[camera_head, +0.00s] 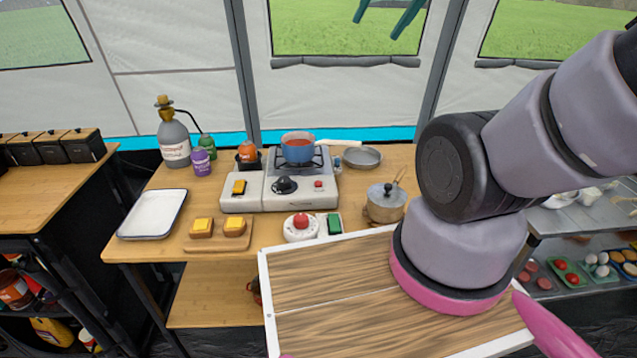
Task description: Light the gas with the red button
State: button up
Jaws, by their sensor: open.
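A small red button (318,184) sits on the front panel of the pale gas stove (255,200), right of a black knob (285,186). A blue pan (298,150) with red contents stands on the burner; I see no flame. A separate white round device with a larger red button (301,221) stands in front of the stove. My gripper (375,30) shows only as two dark green fingertips at the top edge, apart and empty, far above the stove. The rest of it is out of frame.
A lidded pot (386,204), a small pan (362,157), a green-topped block (334,224), a bread board (217,243) and a white tray (152,214) surround the stove. A gas bottle (174,140) stands behind left. My arm fills the right side.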

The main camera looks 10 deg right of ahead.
grip_shut()
dwell(1.5)
